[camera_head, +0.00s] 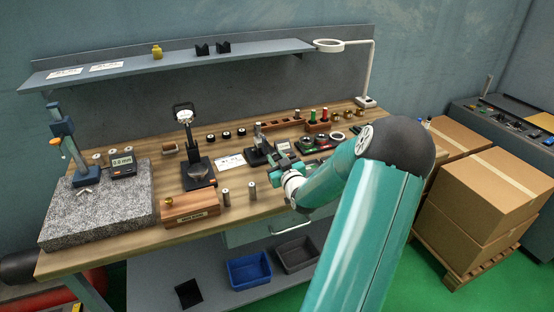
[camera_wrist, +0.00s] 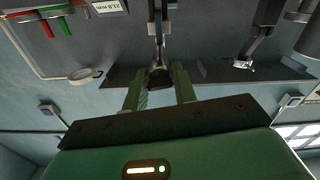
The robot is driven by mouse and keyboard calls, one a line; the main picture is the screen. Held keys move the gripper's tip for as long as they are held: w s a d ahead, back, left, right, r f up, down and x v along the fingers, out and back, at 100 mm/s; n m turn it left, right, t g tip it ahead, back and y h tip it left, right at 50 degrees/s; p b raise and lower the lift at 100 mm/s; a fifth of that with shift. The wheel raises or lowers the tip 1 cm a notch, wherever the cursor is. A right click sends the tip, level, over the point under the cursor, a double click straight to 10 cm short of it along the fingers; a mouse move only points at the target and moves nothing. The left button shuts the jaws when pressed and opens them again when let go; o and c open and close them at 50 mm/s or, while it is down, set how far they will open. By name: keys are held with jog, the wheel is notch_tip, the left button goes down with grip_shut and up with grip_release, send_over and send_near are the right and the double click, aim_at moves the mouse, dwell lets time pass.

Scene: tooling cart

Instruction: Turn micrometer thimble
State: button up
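The micrometer (camera_head: 258,132) seems to be the small silver upright piece on a dark stand (camera_head: 257,155), right of the middle of the wooden bench. In the wrist view, which is tilted over, a slim metal barrel with a dark round end (camera_wrist: 159,76) points toward my gripper (camera_wrist: 158,82); I take this to be the thimble. My gripper's two green fingers are apart, one on each side of that end, with gaps showing. I cannot tell how deep it sits between them. In the head view my gripper (camera_head: 279,162) is small, just in front of the stand.
A small display (camera_head: 283,147) stands right of the stand. A dial gauge stand (camera_head: 197,172), wooden box (camera_head: 189,210) and granite plate (camera_head: 98,212) lie left.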

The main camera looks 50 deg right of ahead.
jog(key=shift+o, duration=0.2)
jog(key=shift+m, duration=0.3)
jog(key=m, duration=0.3)
jog(key=shift+m, duration=0.3)
jog(key=m, duration=0.4)
jog(key=shift+m, duration=0.3)
jog(key=m, duration=0.4)
jog(key=shift+m, duration=1.9)
jog(key=o, duration=1)
jog(key=shift+c, duration=0.2)
jog(key=shift+s, duration=0.1)
